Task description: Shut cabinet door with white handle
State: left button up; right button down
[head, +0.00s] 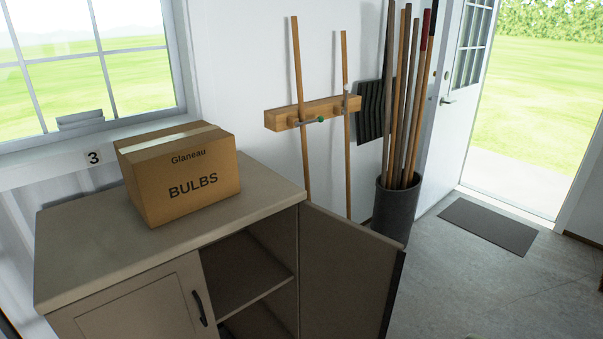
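A beige cabinet (70,268) stands at the lower left under the window. Its right door (342,268) is swung wide open toward the right, with its inner face showing. Its handle is not visible from here. The left door (135,310) is closed and has a dark handle (199,308); I see no white handle. Through the opening, an inner shelf (240,272) shows, and the visible part of it is bare. Neither of my grippers is in view.
A cardboard box (182,175) marked "BULBS" sits on the cabinet top. A dark bin (396,210) of long wooden poles stands just behind the open door. A wooden wall rack (312,112) holds poles. The floor right of the door is clear up to a dark mat (488,227).

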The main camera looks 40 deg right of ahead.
aim_at(350, 273)
jog(key=l+u, duration=0.1)
jog(key=l, duration=0.4)
jog(key=l+u, duration=0.1)
jog(key=l, duration=0.35)
jog(key=k+l+u, duration=0.1)
jog(key=l, duration=0.35)
jog(key=l+u, duration=0.1)
jog(key=l, duration=0.4)
jog(key=k+l+u, duration=0.1)
jog(key=l, duration=0.35)
jog(key=k+l+u, duration=0.1)
jog(key=l, duration=0.35)
jog(key=k+l+u, duration=0.1)
jog(key=l, duration=0.35)
jog(key=l+u, duration=0.1)
jog(key=l, duration=0.5)
jog(key=k+l, duration=0.1)
jog(key=l, duration=0.55)
jog(key=u, duration=0.05)
